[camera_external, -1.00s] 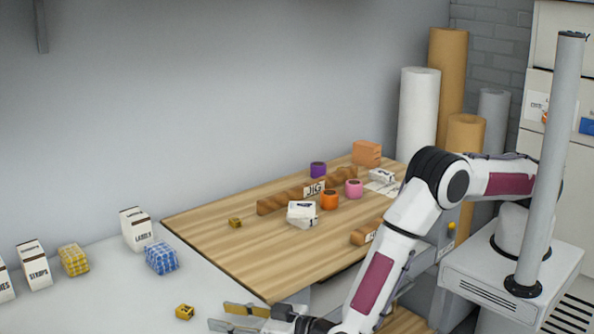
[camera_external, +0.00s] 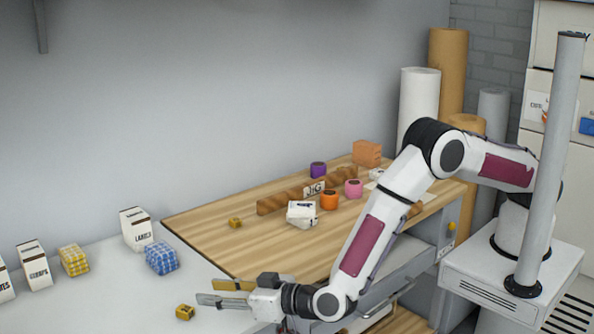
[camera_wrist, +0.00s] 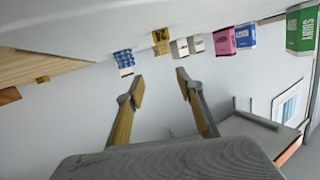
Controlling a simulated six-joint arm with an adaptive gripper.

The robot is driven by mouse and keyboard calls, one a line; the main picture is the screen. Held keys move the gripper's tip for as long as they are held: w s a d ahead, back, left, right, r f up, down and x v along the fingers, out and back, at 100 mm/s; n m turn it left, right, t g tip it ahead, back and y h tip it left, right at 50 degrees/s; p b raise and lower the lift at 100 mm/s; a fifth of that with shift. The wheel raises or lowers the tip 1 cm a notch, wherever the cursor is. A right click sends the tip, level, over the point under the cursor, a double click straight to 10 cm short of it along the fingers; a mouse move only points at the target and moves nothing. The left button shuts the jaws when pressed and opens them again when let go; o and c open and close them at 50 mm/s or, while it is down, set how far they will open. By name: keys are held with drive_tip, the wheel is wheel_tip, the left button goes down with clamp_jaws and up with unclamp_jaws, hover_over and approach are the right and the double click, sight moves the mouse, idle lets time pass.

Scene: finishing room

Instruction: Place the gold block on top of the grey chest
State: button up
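A small gold block (camera_external: 184,312) with dark marks lies on the white counter in the external view, just beyond my fingertips and apart from them. A second small gold block (camera_external: 235,222) sits on the wooden bench top; it seems to show in the wrist view (camera_wrist: 42,79) too. My gripper (camera_external: 208,292) is open and empty, low over the counter near the bench's front corner. Its two fingers (camera_wrist: 160,92) stand wide apart in the wrist view with nothing between them. I cannot clearly pick out a grey chest in either view.
Blue checked (camera_external: 162,258) and yellow checked (camera_external: 74,260) boxes and white cartons (camera_external: 136,229) line the counter's back. The bench top (camera_external: 205,245) holds an orange mug (camera_external: 329,199), a pink mug (camera_external: 354,188) and a white box (camera_external: 301,213). The counter left of my gripper is mostly clear.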

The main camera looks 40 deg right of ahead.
drive_tip(key=w+d+r+g, duration=0.1)
drive_tip(key=w+d+r, duration=0.3)
drive_tip(key=w+r, duration=0.45)
drive_tip(key=w+d+r+g, duration=0.2)
drive_tip(key=d+r, duration=0.7)
drive_tip(key=d, duration=0.4)
drive_tip(key=w+d+r+g, duration=0.2)
drive_tip(key=d+r, duration=0.7)
drive_tip(key=d, duration=0.3)
drive_tip(key=s+d+r+m+h, duration=0.1)
drive_tip(key=s+d, duration=0.3)
drive_tip(key=d, duration=0.3)
drive_tip(key=s+d+g+h, duration=0.1)
drive_tip(key=s+d, duration=0.2)
drive_tip(key=d, duration=0.4)
drive_tip(key=s+d+r+m+h, duration=0.1)
drive_tip(key=s+d, duration=0.3)
drive_tip(key=d, duration=0.3)
drive_tip(key=s+d+f+m+g+h, duration=0.1)
drive_tip(key=s+d+f, duration=0.1)
drive_tip(key=s+d, duration=0.6)
drive_tip(key=s+d+f+m+g+h, duration=0.1)
drive_tip(key=s+d+f+h, duration=0.1)
drive_tip(key=s+d, duration=0.6)
drive_tip(key=shift+s+f+g+h, duration=0.3)
drive_tip(key=shift+s+f, duration=0.4)
drive_tip(key=shift+s, duration=0.05)
